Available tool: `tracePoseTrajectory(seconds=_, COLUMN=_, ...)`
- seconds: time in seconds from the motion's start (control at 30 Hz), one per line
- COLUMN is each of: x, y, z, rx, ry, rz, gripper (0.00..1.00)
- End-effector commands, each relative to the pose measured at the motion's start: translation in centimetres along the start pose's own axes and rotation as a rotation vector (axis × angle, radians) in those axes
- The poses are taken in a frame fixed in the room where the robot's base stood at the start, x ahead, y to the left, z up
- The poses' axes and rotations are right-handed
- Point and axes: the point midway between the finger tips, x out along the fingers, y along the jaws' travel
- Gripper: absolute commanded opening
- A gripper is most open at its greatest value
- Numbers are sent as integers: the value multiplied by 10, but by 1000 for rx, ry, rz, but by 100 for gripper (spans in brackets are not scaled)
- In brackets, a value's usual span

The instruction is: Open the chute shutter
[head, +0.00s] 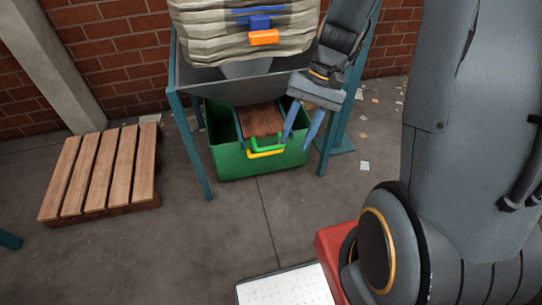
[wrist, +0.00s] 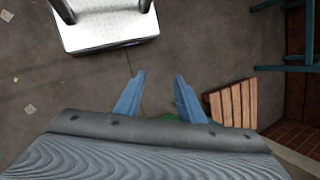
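A grey chute (head: 225,85) stands on teal legs at the top centre of the head view. Below its mouth is a brown panel (head: 260,120) with a green handle (head: 268,143) at its near edge; I cannot tell for sure whether this panel is the shutter. My gripper (head: 295,146) has its blue fingers apart and pointing down, close to the right end of the green handle. Contact cannot be told. In the wrist view the gripper (wrist: 159,74) is open with only floor showing between the fingertips. A sliver of green (wrist: 170,118) shows behind the gripper body.
A green bin (head: 231,163) with a yellow handle (head: 266,154) stands under the chute. A wooden pallet (head: 100,170) lies left.

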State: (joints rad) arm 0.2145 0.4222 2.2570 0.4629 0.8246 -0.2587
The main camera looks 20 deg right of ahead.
Motion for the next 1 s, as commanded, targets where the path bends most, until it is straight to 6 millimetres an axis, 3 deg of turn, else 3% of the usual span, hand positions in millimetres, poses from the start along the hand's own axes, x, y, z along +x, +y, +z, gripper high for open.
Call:
tracePoseTrajectory(seconds=0.03, x=23, y=5, z=-22, rx=29, ry=-24, rz=-42, gripper=36)
tracePoseTrajectory(seconds=0.27, x=81, y=8, z=-90, rx=121, ry=-107, rz=-253, gripper=36)
tracePoseTrajectory(seconds=0.5, x=134, y=17, z=-172, rx=196, ry=-144, rz=-503, gripper=36)
tracePoseTrajectory(seconds=0.8, x=189, y=45, z=-282, rx=260, ry=-115, rz=-835, gripper=36)
tracePoseTrajectory(seconds=1.0, x=209, y=66, z=-332, rx=276, ry=-69, rz=-996, gripper=36)
